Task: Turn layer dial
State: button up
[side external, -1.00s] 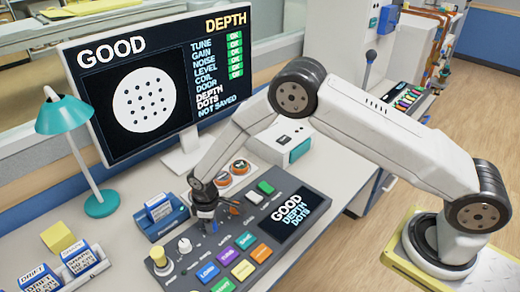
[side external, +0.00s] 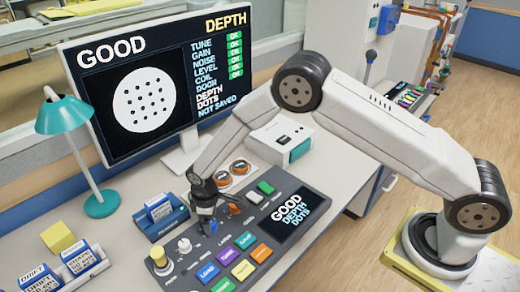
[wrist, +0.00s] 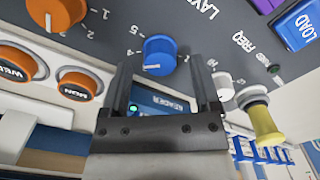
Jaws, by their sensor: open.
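A blue dial (side external: 207,226) stands on the dark control panel (side external: 290,187), partly hidden under my gripper. In the wrist view the blue dial (wrist: 160,55) has a white pointer line and scale marks, with a label beginning "LAY" beside it. An orange dial (side external: 236,210) with marks including 1 and 2 is near it; it also shows in the wrist view (wrist: 55,12). My gripper (side external: 204,207) points down just above the blue dial. In the wrist view my gripper's fingers (wrist: 160,66) are apart, with the blue dial just beyond and between their tips, not visibly gripped.
A white knob (side external: 184,246) and a yellow knob (side external: 158,257) stand left of the blue dial. Coloured buttons (side external: 225,257) are in front. The monitor (side external: 180,150) behind reads GOOD, DEPTH DOTS, NOT SAVED.

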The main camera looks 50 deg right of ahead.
aim_at(212, 222)
jog(key=shift+r, duration=3.15)
jog(key=shift+d+r, duration=0.1)
jog(key=shift+d+r, duration=0.15)
jog(key=s+d+r+m+t, duration=0.1)
jog(key=s+d+r+m, duration=0.3)
jog(key=s+d+r, duration=0.2)
jog(key=s+d+r+m+t, duration=0.1)
jog(key=s+d+r+m, duration=0.3)
jog(key=s+d, duration=0.6)
jog(key=s+r, duration=0.2)
jog(key=s, duration=0.2)
jog(key=shift+d+t, duration=0.25)
jog(key=shift+t, duration=0.05)
jog(key=shift+w, duration=0.15)
